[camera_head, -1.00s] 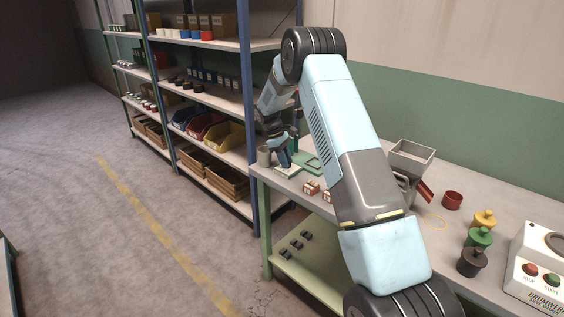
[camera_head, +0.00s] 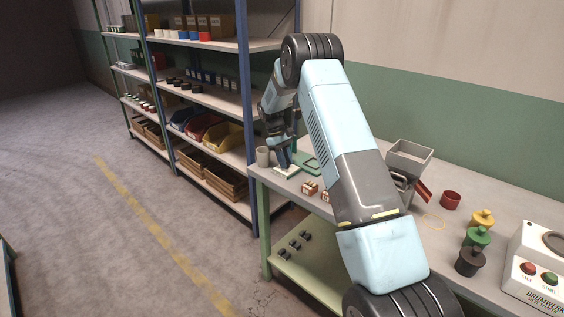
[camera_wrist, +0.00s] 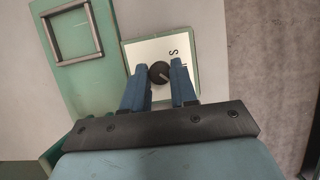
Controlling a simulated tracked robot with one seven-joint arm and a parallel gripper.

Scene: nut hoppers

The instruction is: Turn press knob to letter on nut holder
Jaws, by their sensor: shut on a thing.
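The press knob (camera_wrist: 156,74) is a dark round dial with a pale pointer line towards the lower right. It sits on a white plate (camera_wrist: 143,52) marked with a letter S; another mark is partly hidden by the right finger. My gripper (camera_wrist: 160,68) has its two blue fingers on either side of the knob and is shut on it. In the head view my gripper (camera_head: 283,152) is at the green press (camera_head: 311,164) at the table's far left end. Small red-brown and white boxes (camera_head: 310,188), perhaps nut holders, stand near; their letters are too small to read.
A grey hopper (camera_head: 409,158) with a red chute, a red cup (camera_head: 451,200), several coloured knobbed pieces (camera_head: 477,237) and a machine with buttons (camera_head: 538,275) stand further right. Shelves (camera_head: 195,90) are behind.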

